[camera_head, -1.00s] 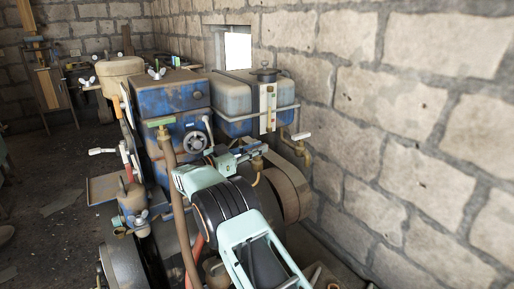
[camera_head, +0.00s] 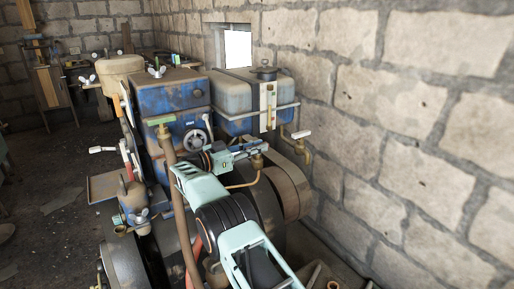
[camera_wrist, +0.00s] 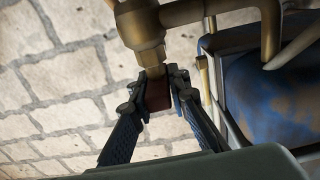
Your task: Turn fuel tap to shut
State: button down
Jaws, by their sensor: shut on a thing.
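The brass fuel tap (camera_head: 257,161) sits below the blue-and-grey tank, with a thin pipe curving down from it. My gripper (camera_head: 259,148) is at the top of this tap. In the wrist view the brass tap body (camera_wrist: 140,25) shows close up, with a pipe running off to the right. My gripper (camera_wrist: 160,80) is shut on a dark red handle (camera_wrist: 157,95) at the end of the tap's stem. The fingers cover the handle's sides, so its exact angle is hard to tell.
The tank (camera_head: 237,97) stands just behind the tap. Another brass fitting with a pale lever (camera_head: 301,135) is to the right, near the stone wall (camera_head: 400,120). A brown hose (camera_head: 172,190) and the blue engine housing (camera_head: 165,98) are to the left.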

jog(key=shift+d+r, duration=0.1)
jog(key=shift+r, duration=0.05)
jog(key=c, duration=1.8)
grip_release()
jog(key=shift+c, duration=0.2)
jog(key=v, duration=1.2)
jog(key=shift+w, duration=0.1)
